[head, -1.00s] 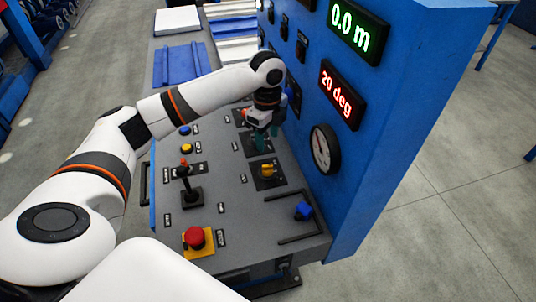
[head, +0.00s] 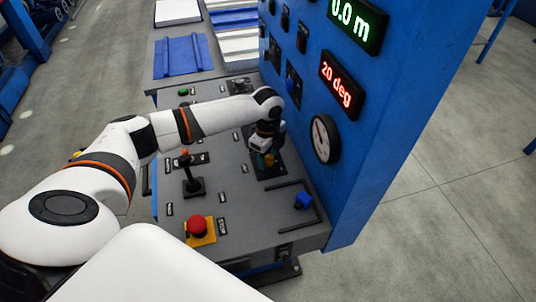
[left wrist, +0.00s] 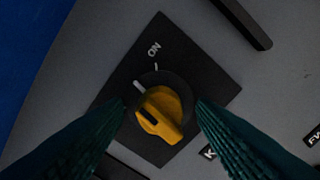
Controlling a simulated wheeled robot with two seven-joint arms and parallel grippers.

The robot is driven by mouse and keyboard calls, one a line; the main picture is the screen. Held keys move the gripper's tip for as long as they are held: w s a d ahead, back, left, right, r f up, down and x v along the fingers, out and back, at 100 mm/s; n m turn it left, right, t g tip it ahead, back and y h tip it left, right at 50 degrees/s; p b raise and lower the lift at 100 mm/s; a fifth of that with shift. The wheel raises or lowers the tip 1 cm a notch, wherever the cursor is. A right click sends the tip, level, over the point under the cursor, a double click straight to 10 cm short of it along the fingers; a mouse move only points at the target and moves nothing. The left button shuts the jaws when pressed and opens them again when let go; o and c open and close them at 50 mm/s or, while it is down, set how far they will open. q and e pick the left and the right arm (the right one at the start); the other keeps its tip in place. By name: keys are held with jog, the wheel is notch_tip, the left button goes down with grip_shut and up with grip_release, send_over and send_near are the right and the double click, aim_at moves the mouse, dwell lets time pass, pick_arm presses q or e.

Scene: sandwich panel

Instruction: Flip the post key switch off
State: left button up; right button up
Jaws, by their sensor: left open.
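The yellow key switch (left wrist: 162,112) sits on a dark square plate (left wrist: 205,75) marked "ON" in the left wrist view. A pale line on its collar lies to the left of the tick below "ON". The label beside it is mostly hidden. In the head view the yellow switch (head: 270,160) shows partly beneath my left gripper (head: 266,157). My left gripper (left wrist: 160,108) is open and points down, its green fingers on either side of the knob. I cannot tell whether they touch it. My right gripper is not in view.
A blue upright panel (head: 375,165) with displays and a gauge (head: 325,139) rises close by on the right.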

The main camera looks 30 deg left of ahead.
pick_arm(q)
jog(key=c, duration=1)
jog(key=shift+r+n+p, duration=0.15)
jog(key=shift+n+p, duration=0.15)
jog(key=shift+p, duration=0.45)
jog(key=n+p, duration=0.5)
jog(key=p, duration=0.2)
jog(key=shift+d+r+n, duration=0.1)
jog(key=shift+n, duration=0.2)
jog(key=n+p, duration=0.2)
jog(key=shift+n+p, duration=0.3)
jog(key=shift+p, duration=0.05)
jog(key=shift+f+n+p, duration=0.2)
jog(key=shift+n+p, duration=0.25)
jog(key=shift+n, duration=0.25)
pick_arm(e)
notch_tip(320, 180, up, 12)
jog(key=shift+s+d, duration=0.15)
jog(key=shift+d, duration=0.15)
